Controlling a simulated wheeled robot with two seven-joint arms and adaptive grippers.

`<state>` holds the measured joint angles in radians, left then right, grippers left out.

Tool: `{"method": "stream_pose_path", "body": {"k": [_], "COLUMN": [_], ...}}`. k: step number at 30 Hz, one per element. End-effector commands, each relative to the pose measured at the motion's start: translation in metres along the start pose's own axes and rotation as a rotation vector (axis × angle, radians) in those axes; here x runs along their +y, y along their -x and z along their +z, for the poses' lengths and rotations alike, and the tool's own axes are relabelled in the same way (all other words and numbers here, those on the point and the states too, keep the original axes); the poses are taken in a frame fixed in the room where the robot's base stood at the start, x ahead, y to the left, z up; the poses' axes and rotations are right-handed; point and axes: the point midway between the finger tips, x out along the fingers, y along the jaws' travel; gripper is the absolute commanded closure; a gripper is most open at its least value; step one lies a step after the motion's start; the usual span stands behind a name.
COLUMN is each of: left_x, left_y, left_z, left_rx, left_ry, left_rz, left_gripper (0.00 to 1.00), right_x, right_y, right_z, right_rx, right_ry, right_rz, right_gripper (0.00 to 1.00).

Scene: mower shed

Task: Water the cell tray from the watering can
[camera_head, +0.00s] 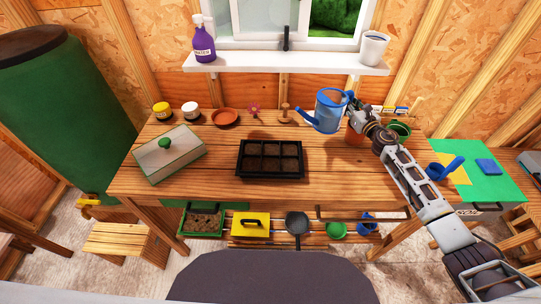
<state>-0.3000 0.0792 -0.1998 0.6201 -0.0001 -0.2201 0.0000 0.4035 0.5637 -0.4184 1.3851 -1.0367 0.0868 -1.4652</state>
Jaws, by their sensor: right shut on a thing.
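A black cell tray (270,175) with soil-filled cells lies at the middle of the wooden bench. No water shows at the spout. My left gripper is not in view.
A box with a green knob (169,153) sits left of the tray. Jars, a terracotta saucer (225,117) and a pink flower (254,108) line the back edge. Bench front is clear.

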Motion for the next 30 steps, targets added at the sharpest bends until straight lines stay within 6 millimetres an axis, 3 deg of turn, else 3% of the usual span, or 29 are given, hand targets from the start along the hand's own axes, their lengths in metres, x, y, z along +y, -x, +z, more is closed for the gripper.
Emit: {"method": "stream_pose_path", "body": {"k": [12, 16, 22, 30], "left_x": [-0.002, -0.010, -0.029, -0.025], "left_y": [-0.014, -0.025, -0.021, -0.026], "left_z": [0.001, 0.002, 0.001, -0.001], "left_rx": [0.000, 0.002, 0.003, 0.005], "left_ry": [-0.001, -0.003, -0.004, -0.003], "left_rz": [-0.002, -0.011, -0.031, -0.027], "left_gripper": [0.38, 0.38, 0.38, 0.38], "right_x": [0.010, 0.015, 0.017, 0.018], "right_y": [0.002, 0.003, 0.003, 0.003], "right_z": [0.011, 0.005, 0.011, 0.008], "right_rx": [-0.039, -0.049, -0.053, -0.056], "right_ry": [0.170, 0.226, 0.241, 0.257], "right_rz": [-0.001, -0.001, -0.002, -0.001], "right_gripper": [1.00, 1.00, 1.00, 1.00]}}
